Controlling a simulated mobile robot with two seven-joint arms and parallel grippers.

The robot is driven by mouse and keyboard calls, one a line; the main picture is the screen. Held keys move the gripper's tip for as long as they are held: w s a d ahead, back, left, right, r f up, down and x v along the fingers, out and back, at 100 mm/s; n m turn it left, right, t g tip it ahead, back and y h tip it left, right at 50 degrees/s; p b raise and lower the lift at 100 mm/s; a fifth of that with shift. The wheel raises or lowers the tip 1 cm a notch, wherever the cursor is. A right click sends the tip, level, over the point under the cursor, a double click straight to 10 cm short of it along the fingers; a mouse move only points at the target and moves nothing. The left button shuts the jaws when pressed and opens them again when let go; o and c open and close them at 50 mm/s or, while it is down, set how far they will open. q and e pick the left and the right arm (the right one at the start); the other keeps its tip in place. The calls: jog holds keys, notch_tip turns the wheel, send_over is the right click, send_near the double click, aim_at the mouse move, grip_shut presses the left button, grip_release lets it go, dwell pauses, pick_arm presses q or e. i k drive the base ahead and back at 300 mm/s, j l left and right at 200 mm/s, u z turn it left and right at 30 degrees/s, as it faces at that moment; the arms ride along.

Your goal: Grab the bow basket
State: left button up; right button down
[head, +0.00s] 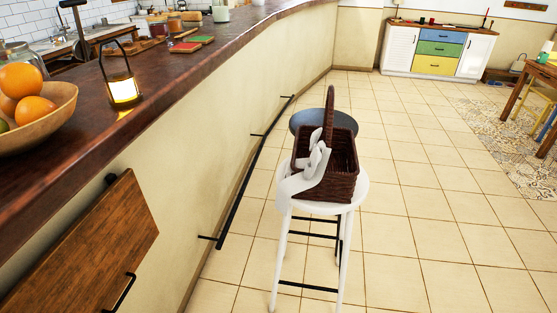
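The bow basket (342,182) is a dark brown wicker basket with a tall arched handle (329,116). A white ribbon bow (312,168) hangs on its left side. The basket stands upright on the white round seat of a stool (356,191), in the middle of the head view. The inside of the basket is mostly hidden. Neither of my grippers shows in this view.
A dark-topped second stool (308,120) stands just behind the basket. A long wooden counter (150,105) with a lantern (123,89) and a fruit bowl (45,124) runs along the left. A black foot rail (245,185) lines its wall. Tiled floor (430,220) on the right is clear.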

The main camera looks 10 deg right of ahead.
aim_at(319, 172)
jog(key=i+l+u, duration=0.1)
jog(key=u, duration=0.35)
jog(key=l+u, duration=0.6)
jog(key=u, duration=0.3)
jog(key=i, duration=0.05)
